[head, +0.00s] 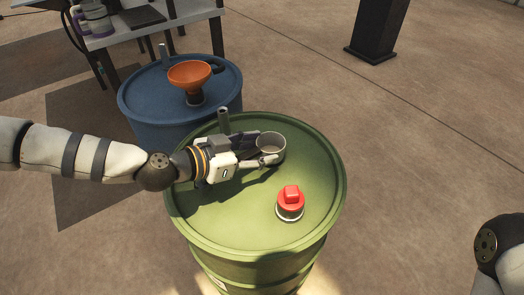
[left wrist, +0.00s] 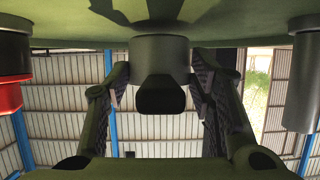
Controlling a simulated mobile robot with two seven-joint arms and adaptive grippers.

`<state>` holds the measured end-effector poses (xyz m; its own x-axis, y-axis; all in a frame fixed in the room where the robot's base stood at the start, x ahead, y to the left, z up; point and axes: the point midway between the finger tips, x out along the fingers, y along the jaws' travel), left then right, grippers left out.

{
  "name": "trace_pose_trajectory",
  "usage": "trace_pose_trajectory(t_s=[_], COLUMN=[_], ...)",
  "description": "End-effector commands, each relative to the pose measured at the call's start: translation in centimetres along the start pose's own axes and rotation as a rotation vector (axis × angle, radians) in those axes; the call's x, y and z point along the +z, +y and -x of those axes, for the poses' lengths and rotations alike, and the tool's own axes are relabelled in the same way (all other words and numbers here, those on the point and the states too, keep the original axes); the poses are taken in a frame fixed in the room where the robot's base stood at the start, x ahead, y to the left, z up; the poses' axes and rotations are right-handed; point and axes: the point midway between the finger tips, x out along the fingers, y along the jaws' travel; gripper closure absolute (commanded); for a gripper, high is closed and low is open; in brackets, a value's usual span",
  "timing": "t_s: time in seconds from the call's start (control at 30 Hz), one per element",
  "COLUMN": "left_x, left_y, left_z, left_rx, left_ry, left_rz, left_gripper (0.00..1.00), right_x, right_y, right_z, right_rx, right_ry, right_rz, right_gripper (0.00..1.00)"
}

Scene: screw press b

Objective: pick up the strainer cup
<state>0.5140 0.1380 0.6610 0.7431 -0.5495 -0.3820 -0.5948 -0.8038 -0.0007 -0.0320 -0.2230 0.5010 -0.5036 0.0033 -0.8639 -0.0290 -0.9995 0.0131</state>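The strainer cup appears to be the grey round cup (head: 271,146) near the middle of the green barrel lid in the head view. My left gripper (head: 266,149) reaches it from the left, with one finger on its far side and one on its near side. In the left wrist view the cup (left wrist: 161,55) hangs upside down in the picture between the two fingers (left wrist: 158,85), against the green lid. The fingers look spread; whether they touch the cup is hard to tell. A dark block-like part shows in front of the cup. My right gripper is out of view.
The green barrel (head: 230,232) carries a red-capped fitting (head: 290,201) and an upright grey pipe (head: 224,121). A blue barrel (head: 150,105) behind holds an orange funnel (head: 189,76). A table (head: 130,34) stands at the back left.

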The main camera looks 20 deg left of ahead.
Motion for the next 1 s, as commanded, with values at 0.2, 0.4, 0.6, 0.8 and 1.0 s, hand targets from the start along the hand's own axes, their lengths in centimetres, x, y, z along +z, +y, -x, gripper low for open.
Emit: trace_pose_trajectory(t_s=[0.2, 0.4, 0.6, 0.8, 1.0], left_x=[0.0, -0.8, -6.8, -16.0, -22.4], left_y=[0.0, 0.0, -0.1, -0.1, 0.0], left_z=[0.0, 0.3, 2.6, 6.5, 9.3], left_rx=[0.0, 0.0, -0.004, -0.006, -0.005], left_ry=[-0.001, 0.002, 0.015, 0.023, 0.017], left_rz=[0.0, -0.001, -0.012, -0.018, -0.015], left_gripper=[0.79, 0.79, 0.79, 0.79, 0.79], right_x=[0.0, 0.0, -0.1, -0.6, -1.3], right_y=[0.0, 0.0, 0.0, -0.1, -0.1], right_z=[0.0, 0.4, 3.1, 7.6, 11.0], right_rx=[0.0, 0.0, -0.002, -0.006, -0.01], right_ry=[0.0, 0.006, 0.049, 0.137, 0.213], right_rz=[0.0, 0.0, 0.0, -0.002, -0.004], right_gripper=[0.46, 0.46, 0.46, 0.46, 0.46])
